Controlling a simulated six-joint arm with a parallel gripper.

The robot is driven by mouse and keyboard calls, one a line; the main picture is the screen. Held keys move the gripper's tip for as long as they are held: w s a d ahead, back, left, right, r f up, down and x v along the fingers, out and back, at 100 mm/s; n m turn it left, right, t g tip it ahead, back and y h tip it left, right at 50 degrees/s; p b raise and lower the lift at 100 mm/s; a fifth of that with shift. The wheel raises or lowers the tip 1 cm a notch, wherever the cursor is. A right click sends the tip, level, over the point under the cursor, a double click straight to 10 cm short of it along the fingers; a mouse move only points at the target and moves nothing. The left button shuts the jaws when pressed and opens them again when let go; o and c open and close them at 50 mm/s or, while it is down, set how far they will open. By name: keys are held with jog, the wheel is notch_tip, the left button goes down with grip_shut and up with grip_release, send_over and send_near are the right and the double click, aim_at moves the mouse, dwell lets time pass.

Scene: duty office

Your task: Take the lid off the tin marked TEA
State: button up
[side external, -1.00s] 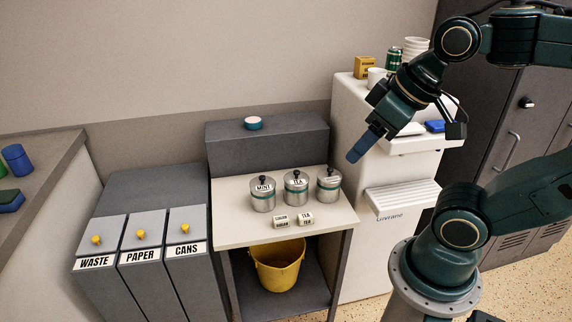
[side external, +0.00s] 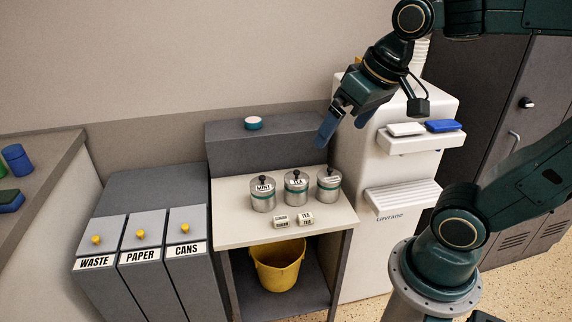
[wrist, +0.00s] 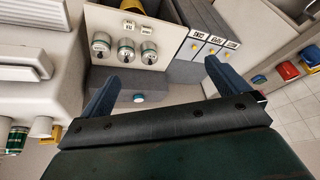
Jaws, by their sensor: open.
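The tin marked TEA (side external: 296,190) is the middle of three silver tins in a row on the small table (side external: 235,228). Its lid (side external: 296,177) sits on it, with a black knob on top. The tin marked MINT (side external: 263,197) stands to its left. The third tin (side external: 329,187) stands to its right; I cannot read its label. My gripper (side external: 343,128) is open and empty, above and to the right of the tins, apart from them. In the wrist view the blue fingers (wrist: 158,80) are spread wide, and the tins (wrist: 125,47) show beyond them.
Small labelled blocks (side external: 293,219) lie in front of the tins. A grey raised block (side external: 290,145) behind them carries a small white-and-teal round item (side external: 252,123). The white dispenser (side external: 365,250) stands to the right, grey bins (side external: 150,270) to the left. A yellow bucket (side external: 278,268) is below.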

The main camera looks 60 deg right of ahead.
jog(key=w+d+m+g, duration=0.1)
jog(key=w+d+m, duration=0.35)
jog(key=w, duration=0.35)
jog(key=m+g, duration=0.4)
jog(key=m, duration=0.8)
send_over(297, 171)
notch_tip(297, 171, down, 18)
jog(key=shift+a, duration=0.1)
jog(key=shift+f, duration=0.1)
notch_tip(297, 171, down, 8)
jog(key=shift+r, duration=0.15)
jog(key=shift+f, duration=2.95)
jog(key=c, duration=1.1)
